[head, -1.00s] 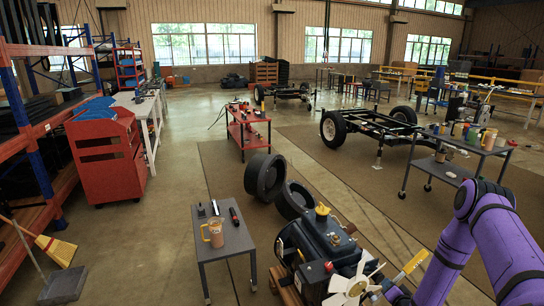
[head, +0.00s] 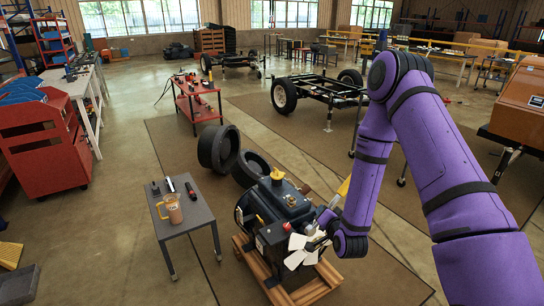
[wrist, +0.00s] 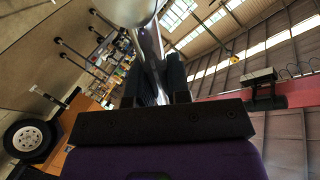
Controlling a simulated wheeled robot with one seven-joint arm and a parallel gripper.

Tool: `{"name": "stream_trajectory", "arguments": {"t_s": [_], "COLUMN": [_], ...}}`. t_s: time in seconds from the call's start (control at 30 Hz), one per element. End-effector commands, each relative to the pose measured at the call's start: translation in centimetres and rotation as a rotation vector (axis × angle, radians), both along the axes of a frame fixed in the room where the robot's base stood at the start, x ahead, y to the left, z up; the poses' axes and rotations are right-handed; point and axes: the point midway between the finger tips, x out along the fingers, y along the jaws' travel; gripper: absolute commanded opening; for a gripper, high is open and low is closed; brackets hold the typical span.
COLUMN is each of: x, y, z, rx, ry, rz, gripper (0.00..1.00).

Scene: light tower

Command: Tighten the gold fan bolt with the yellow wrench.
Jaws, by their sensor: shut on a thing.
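The white fan (head: 298,257) is on the front of the dark engine (head: 290,205), which rests on a wooden pallet (head: 318,290). The gold bolt at the fan's hub is too small and too covered by my gripper to make out. My gripper (head: 322,222) is at the fan's upper right, close to the hub. In the wrist view my gripper (wrist: 163,85) is shut on a pale metal shaft of the wrench (wrist: 152,45). Contact with the bolt cannot be told.
A red cart (head: 198,100) and a vehicle frame (head: 320,92) stand farther back.

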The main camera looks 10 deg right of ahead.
Motion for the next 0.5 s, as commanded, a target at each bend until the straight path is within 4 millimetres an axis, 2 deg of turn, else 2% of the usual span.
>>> {"name": "stream_trajectory", "arguments": {"t_s": [0.17,0.27,0.5], "x": [0.9,2.3,6.6], "y": [-0.4,-1.0,-3.6], "z": [-1.1,-2.9,-9.9], "rx": [0.004,0.008,0.019], "ry": [-0.003,-0.004,-0.015], "rz": [-0.004,-0.008,-0.019], "gripper": [0.00,0.00,0.00]}}
